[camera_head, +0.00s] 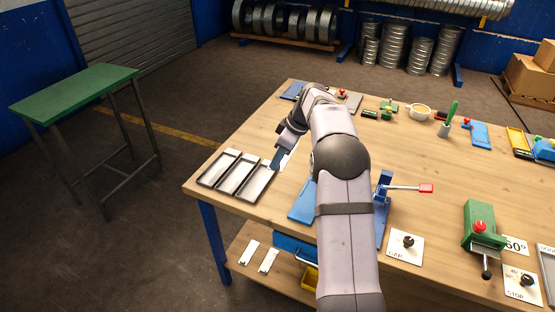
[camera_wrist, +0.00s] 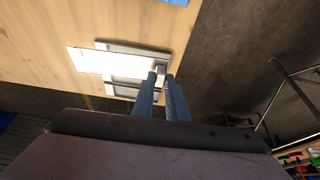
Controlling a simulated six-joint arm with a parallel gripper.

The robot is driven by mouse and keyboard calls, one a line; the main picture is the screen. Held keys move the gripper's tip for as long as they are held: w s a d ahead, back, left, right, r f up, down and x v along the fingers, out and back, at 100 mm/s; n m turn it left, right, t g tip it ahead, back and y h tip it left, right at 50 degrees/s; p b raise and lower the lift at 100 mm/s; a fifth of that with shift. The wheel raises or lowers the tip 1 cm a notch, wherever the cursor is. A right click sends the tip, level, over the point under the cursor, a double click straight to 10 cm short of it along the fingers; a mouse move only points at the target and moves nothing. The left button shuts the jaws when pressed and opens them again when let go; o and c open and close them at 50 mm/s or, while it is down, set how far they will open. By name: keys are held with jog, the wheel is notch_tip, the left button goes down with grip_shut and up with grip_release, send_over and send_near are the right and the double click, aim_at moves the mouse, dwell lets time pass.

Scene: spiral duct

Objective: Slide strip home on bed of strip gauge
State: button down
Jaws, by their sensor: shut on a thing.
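My gripper (camera_wrist: 161,76) is shut on a flat, bright white strip (camera_wrist: 105,61). The strip sticks out to the left from the fingertips in the wrist view, with trays below it. In the head view my gripper (camera_head: 277,163) is beside the right tray, and a small part of the strip (camera_head: 286,159) shows next to it. A blue fixture with an upright (camera_head: 382,190) and a red-tipped lever stands right of my arm, and a blue plate (camera_head: 301,205) shows left of it. This may be the strip gauge; my arm hides its middle, including much of any bed.
Three shallow trays (camera_head: 236,175) stand at the table's left end. A card marked GAP with a black knob (camera_head: 407,242) lies right of the blue fixture. A green fixture (camera_head: 480,224) stands farther right. The wooden table (camera_head: 245,145) is bare behind the trays.

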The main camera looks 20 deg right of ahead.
jog(key=shift+d, duration=0.1)
jog(key=shift+d, duration=0.25)
jog(key=s+d+f, duration=0.3)
jog(key=s+f, duration=0.6)
jog(key=s, duration=0.1)
jog(key=shift+d, duration=0.4)
jog(key=shift+s+f, duration=0.1)
jog(key=shift+f, duration=0.05)
